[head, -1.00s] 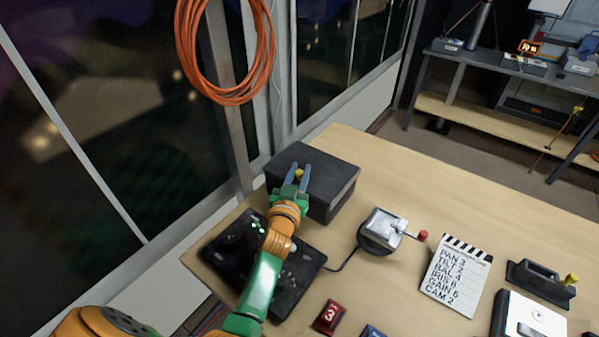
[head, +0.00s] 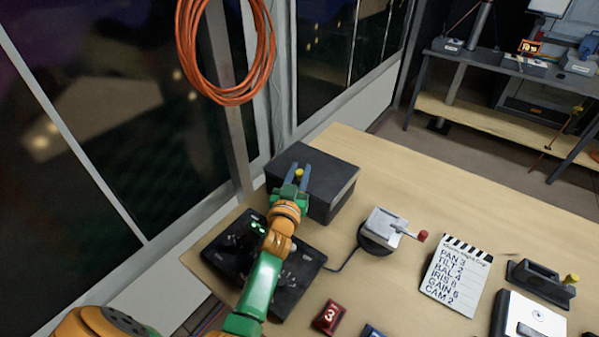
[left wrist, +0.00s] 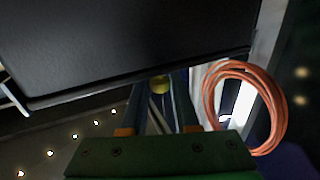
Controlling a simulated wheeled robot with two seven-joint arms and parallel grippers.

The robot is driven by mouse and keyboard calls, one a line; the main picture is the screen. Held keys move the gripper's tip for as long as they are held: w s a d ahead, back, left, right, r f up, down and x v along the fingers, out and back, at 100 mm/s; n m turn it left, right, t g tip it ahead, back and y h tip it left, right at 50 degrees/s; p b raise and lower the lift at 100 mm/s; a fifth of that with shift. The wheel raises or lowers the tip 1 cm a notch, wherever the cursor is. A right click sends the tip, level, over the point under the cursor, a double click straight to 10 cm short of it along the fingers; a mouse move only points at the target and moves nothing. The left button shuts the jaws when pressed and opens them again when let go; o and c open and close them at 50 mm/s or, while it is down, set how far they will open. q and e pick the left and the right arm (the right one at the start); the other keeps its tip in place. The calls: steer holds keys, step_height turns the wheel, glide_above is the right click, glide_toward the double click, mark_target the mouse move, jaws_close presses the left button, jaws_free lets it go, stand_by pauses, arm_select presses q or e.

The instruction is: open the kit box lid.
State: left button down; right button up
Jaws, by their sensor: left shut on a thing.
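The dark kit box (head: 335,187) stands at the far left corner of the wooden table, with its lid (head: 322,162) down and level. A small yellow knob (head: 299,174) shows at the lid's near left edge. My left gripper (head: 298,168) is shut on the yellow knob, one blue-grey finger on each side. In the left wrist view the knob (left wrist: 160,83) sits between the fingers, beside the large dark face of the box (left wrist: 120,45). My right gripper is not in view.
A black panel (head: 300,285) lies under my left arm. A joystick unit (head: 384,232), a clapperboard (head: 456,270) and a red numbered block (head: 329,317) are to the right. An orange cable coil (head: 185,50) hangs behind.

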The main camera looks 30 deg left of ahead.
mark_target(316, 163)
arm_select(q)
steer(key=w+b, duration=0.4)
steer(key=w+d+b, duration=0.1)
steer(key=w+b, duration=0.2)
steer(key=shift+f, duration=0.35)
steer(key=shift+w+r, duration=0.2)
steer(key=shift+r, duration=0.15)
steer(key=c, duration=0.7)
jaws_free()
steer(key=shift+p+v, duration=0.5)
steer(key=shift+v, duration=3.1)
